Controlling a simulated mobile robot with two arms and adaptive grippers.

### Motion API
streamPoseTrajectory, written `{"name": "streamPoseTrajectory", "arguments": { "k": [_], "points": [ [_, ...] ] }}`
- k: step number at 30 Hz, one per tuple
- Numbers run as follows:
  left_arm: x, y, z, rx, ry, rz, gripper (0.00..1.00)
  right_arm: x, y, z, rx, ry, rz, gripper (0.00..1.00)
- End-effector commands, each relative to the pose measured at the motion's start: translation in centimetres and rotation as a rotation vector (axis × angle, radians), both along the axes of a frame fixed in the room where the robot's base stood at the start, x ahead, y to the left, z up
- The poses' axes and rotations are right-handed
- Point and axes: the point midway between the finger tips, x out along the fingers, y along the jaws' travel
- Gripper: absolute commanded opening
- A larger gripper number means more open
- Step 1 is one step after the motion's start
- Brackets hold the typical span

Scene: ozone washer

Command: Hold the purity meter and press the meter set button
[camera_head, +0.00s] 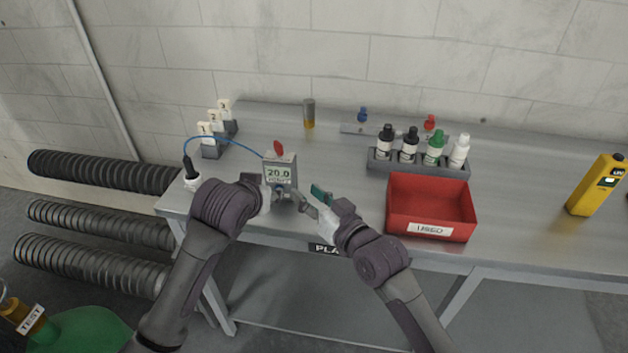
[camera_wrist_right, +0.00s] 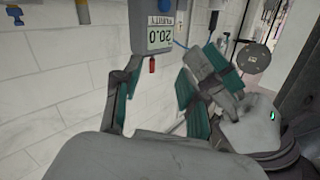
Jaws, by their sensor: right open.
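The purity meter (camera_head: 280,172) is a grey box whose display reads 20.0, with a red part (camera_head: 278,148) on top. It shows upside down at the top of the right wrist view (camera_wrist_right: 140,12), the red part (camera_wrist_right: 152,65) below it. My left gripper (camera_head: 280,191) is at the meter's lower front in the head view; whether it grips the meter is unclear. It also shows right of centre in the wrist view (camera_wrist_right: 205,85). My right gripper (camera_head: 317,196) is open and empty, just right of the meter. Its teal-padded fingers also show in the wrist view (camera_wrist_right: 150,105).
A blue cable (camera_head: 228,141) runs left from the meter. A red bin (camera_head: 431,231) labelled USED stands right of my right gripper, in front of a bottle rack (camera_head: 418,167). A yellow device (camera_head: 596,185) stands far right. White-topped items (camera_head: 208,140) stand back left. The right bench top is largely clear.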

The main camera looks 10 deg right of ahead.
Motion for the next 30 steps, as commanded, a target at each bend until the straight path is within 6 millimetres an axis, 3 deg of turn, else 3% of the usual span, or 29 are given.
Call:
{"name": "streamPoseTrajectory", "arguments": {
  "k": [3,7,11,24,30],
  "points": [
    [0.0,0.0,0.0,0.0,0.0,0.0,0.42,0.5,-0.8,2.5,-0.128,-0.134,-0.001,0.42],
    [0.0,0.0,0.0,0.0,0.0,0.0,0.42,1.0,-0.8,3.5,-0.182,-0.19,-0.003,0.42],
    [0.0,0.0,0.0,0.0,0.0,0.0,0.42,2.3,-0.2,3.6,-0.186,-0.196,-0.004,0.42],
    [0.0,0.0,0.0,0.0,0.0,0.0,0.42,9.8,3.8,3.6,-0.183,-0.192,-0.004,0.42],
    [0.0,0.0,0.0,0.0,0.0,0.0,0.42,12.0,5.0,3.5,-0.184,-0.191,-0.004,0.42]
  ]
}}
